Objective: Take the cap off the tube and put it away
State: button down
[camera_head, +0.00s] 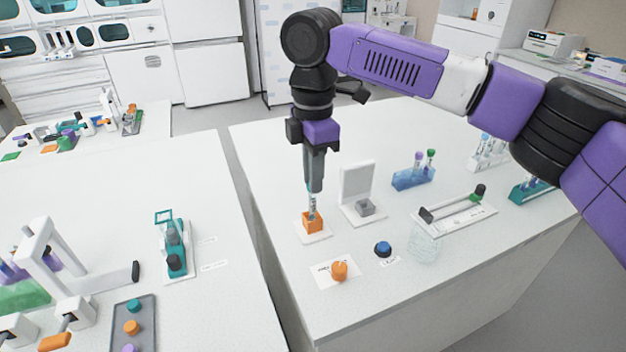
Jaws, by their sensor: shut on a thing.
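A slim clear tube (312,208) stands upright in an orange block holder (313,224) on a small white base, on the right-hand bench. My gripper (313,188) points straight down over it, shut on the tube's top end, where the cap sits. The cap is hidden between the fingers. I cannot tell whether it is still seated on the tube.
An orange knob-like piece (340,271) sits on a printed card (327,276) in front. A blue rack (413,178) stands behind.

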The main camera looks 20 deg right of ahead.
notch_tip(320, 180, up, 21)
jog(key=p, duration=0.4)
jog(key=shift+f, duration=0.15)
jog(key=shift+r+p, duration=0.35)
jog(key=shift+p, duration=0.35)
jog(key=shift+r+p, duration=0.4)
jog(key=shift+p, duration=0.25)
jog(key=shift+r+p, duration=0.15)
jog(key=shift+p, duration=0.2)
